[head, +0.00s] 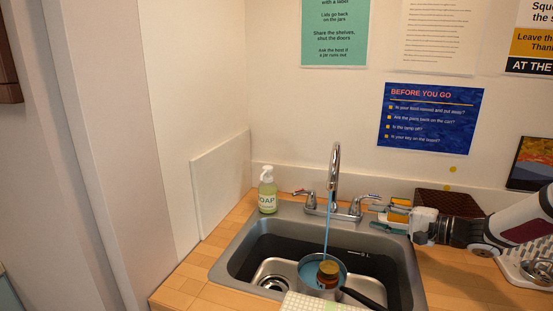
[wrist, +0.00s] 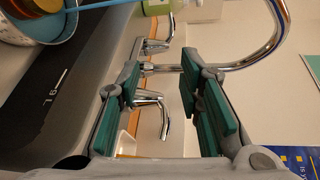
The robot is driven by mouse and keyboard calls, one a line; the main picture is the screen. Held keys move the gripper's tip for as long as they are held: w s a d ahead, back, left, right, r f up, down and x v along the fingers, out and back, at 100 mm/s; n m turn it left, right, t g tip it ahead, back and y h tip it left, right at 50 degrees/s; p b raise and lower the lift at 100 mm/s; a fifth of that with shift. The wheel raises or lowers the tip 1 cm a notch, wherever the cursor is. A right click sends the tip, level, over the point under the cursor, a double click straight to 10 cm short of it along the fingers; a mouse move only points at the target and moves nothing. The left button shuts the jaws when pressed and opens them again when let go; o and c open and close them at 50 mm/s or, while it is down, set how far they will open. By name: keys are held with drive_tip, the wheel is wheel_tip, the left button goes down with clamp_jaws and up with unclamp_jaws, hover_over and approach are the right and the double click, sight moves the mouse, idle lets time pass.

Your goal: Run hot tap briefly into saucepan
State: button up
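The steel saucepan (head: 308,268) stands in the sink with water and a brown-lidded jar (head: 327,274) in it. A thin blue stream (head: 327,235) falls from the tap spout (head: 335,160) into the pan. The left tap handle (head: 304,194) has a red mark at its tip. The right handle (head: 366,198) is chrome. My gripper (head: 392,214) is at the right of the right handle. In the wrist view my gripper (wrist: 160,98) is open, its green pads apart, with a chrome handle (wrist: 154,100) showing in the gap; contact cannot be told. The pan (wrist: 25,22) is partly cut off there.
A soap bottle (head: 267,190) stands left of the tap. A checked cloth (head: 312,302) lies at the sink's front edge. A dark brown box (head: 446,203) stands behind my gripper. The left counter (head: 200,272) is clear.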

wheel_tip(320, 180, up, 8)
drive_tip(key=w+n+t+h, duration=0.1)
drive_tip(key=w+n+h, duration=0.15)
drive_tip(key=h, duration=0.65)
drive_tip(key=s+d+r+n+g+h+p, duration=0.15)
drive_tip(key=s+r+h, duration=0.55)
drive_tip(key=s, duration=0.7)
drive_tip(key=s+a+f+n+g+y, duration=0.1)
drive_tip(key=s+a, duration=0.4)
drive_tip(key=s, duration=1)
drive_tip(key=s+a+f+n+g+y+p, duration=0.1)
drive_tip(key=s+a+n+g, duration=0.3)
drive_tip(key=s, duration=1.1)
drive_tip(key=shift+a+g+y, duration=0.45)
drive_tip(key=shift+a+y, duration=0.3)
drive_tip(key=shift+y, duration=0.15)
drive_tip(key=shift+w+r, duration=0.1)
